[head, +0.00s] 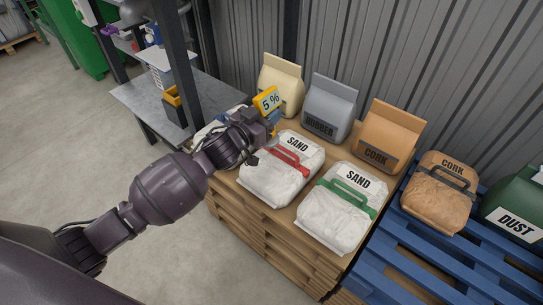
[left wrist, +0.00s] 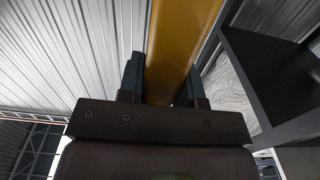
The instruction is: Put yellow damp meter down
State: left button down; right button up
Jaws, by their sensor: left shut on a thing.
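The yellow damp meter (head: 268,101) shows a "5 %" display in the head view. My left gripper (head: 272,120) is shut on it and holds it up near the back left part of the wooden pallet stack, in front of the cream bag. In the left wrist view the meter's yellow body (left wrist: 178,50) stands between the two fingers of the left gripper (left wrist: 160,85). What lies directly under the meter is partly hidden by my gripper. My right gripper is not in view.
The wooden pallets (head: 262,237) bear two white sand bags (head: 281,170), a grey rubber bag (head: 328,108) and an orange cork bag (head: 389,137). A grey metal bench (head: 205,92) with a dark post stands at left. Blue pallets (head: 420,262) at right hold a brown cork bag (head: 437,195).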

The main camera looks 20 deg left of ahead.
pick_arm(q)
notch_tip(320, 180, down, 8)
jog(key=shift+d+b, duration=0.1)
jog(key=shift+b, duration=1.05)
jog(key=shift+f, duration=0.6)
jog(key=shift+f+b, duration=0.2)
jog(key=shift+b, duration=0.15)
notch_tip(320, 180, down, 5)
jog(key=shift+f+b, duration=0.2)
jog(key=shift+b, duration=0.9)
jog(key=c, duration=1)
grip_release()
jog(key=shift+o, duration=1.1)
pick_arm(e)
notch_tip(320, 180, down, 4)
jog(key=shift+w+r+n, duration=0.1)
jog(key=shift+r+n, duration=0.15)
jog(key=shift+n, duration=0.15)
